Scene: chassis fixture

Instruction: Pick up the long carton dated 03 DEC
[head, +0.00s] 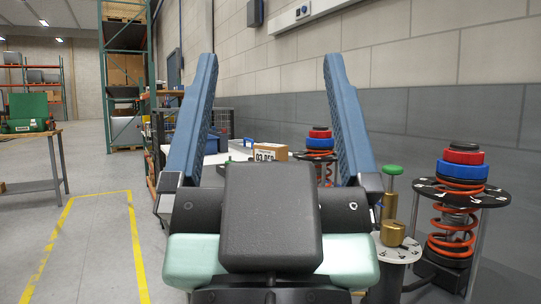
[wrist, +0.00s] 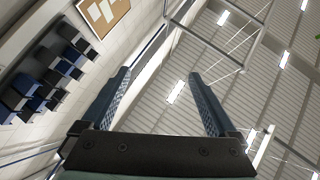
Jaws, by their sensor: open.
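A brown carton (head: 270,152) with a white label stands on a white surface beyond my gripper. The label's print looks like "03 DEC", small and partly hidden. The carton's lower part is hidden behind my gripper's dark body. My gripper (head: 268,57) is open and empty, its two blue fingers pointing up and wide apart. The carton shows between the fingers, farther away and not touched. In the wrist view my open gripper (wrist: 158,73) points up toward the ceiling, and no carton shows there.
At the right are round stands with orange springs (head: 453,237) and red and blue rings (head: 462,170). A brass weight (head: 392,233) sits near my gripper's right side. Green shelving (head: 128,75) stands behind. A bench with a green case (head: 28,110) is at left. Yellow-lined floor (head: 95,245) is clear.

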